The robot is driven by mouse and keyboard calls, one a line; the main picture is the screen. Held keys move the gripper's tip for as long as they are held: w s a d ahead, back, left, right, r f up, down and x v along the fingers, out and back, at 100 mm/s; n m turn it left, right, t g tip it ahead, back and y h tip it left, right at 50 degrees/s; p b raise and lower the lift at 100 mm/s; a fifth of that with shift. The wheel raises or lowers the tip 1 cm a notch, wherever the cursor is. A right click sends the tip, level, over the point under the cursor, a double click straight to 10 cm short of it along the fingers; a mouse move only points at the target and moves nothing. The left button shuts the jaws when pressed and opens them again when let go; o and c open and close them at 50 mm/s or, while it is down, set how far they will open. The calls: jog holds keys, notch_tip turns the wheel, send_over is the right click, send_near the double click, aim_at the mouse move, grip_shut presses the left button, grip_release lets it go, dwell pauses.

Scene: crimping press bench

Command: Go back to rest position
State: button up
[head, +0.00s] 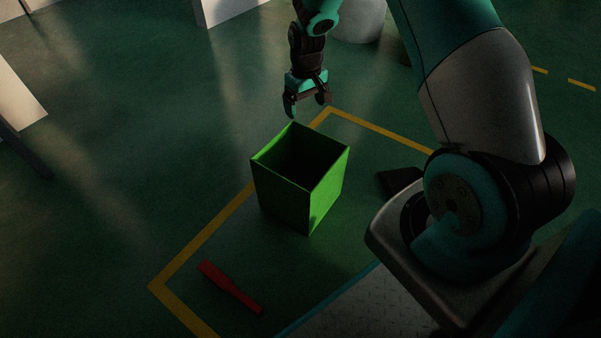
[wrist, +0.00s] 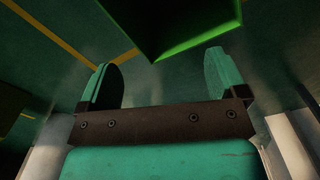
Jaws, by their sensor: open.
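My gripper (head: 307,106) hangs above the far side of the green bin in the head view, fingers pointing down. Its two teal fingers (wrist: 162,82) stand wide apart in the wrist view, with nothing between them. The green bin (head: 285,200) is open at the top and stands on the floor inside a yellow-lined area. Its inside is dark, so I cannot tell what it holds. The bin's bright green edge (wrist: 200,40) shows at the top of the wrist view, beyond the fingers.
A red tool-like object (head: 230,288) lies on the floor in front of the bin. A dark flat object (head: 398,181) lies right of the bin. Yellow floor lines (head: 202,238) run around them. A pale cylinder (head: 360,20) stands at the back.

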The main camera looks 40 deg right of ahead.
notch_tip(320, 180, up, 2)
jog(key=shift+r, duration=0.15)
dwell(0.4)
